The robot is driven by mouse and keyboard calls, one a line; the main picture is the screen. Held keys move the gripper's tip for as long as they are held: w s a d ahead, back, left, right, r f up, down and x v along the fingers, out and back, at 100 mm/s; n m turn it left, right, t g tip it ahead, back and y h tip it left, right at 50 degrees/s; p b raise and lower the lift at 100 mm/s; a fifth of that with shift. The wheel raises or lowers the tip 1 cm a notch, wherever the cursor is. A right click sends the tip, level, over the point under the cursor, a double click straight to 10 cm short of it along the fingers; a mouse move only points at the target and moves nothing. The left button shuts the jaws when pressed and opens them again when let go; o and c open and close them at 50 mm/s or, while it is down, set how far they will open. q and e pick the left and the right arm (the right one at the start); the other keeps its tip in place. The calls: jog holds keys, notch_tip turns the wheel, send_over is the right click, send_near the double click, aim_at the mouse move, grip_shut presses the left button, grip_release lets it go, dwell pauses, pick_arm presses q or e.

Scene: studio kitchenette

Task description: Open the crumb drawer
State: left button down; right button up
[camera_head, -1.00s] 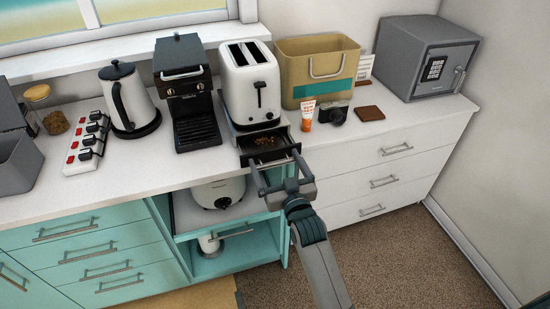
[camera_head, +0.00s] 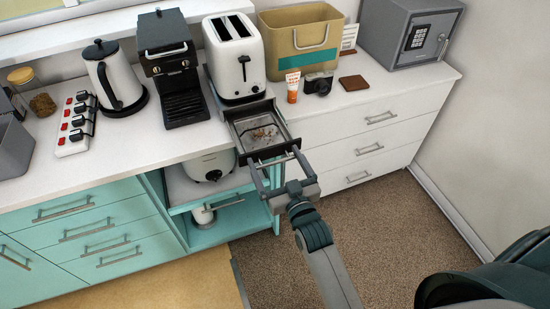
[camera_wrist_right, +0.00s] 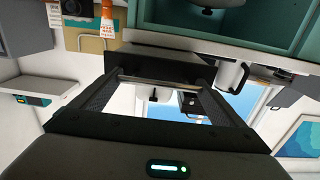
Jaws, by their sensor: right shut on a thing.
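The crumb drawer (camera_head: 258,133) is a dark, shallow tray with brown crumbs. It is pulled out from the base of the white toaster (camera_head: 235,58) and juts past the counter's front edge. My right gripper (camera_head: 279,159) is at the drawer's front, shut on its bar handle. In the right wrist view my gripper's fingers (camera_wrist_right: 158,80) lie at the two ends of the handle bar (camera_wrist_right: 150,81), against the dark drawer front (camera_wrist_right: 160,66). My left gripper is not in view.
A coffee machine (camera_head: 168,60) and kettle (camera_head: 113,80) stand left of the toaster. A tan bin (camera_head: 296,65), orange-white tube (camera_head: 292,86), camera (camera_head: 318,83) and grey safe (camera_head: 410,32) stand right. Below, the teal cabinet (camera_head: 240,215) holds a white cooker (camera_head: 210,165). Carpet lies in front.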

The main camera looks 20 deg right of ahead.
jog(key=o, duration=1.2)
jog(key=shift+s, duration=0.5)
jog(key=s+b, duration=0.5)
jog(key=s, duration=1.1)
jog(key=shift+s+d, duration=0.2)
jog(key=shift+d, duration=0.1)
jog(key=shift+f, duration=0.1)
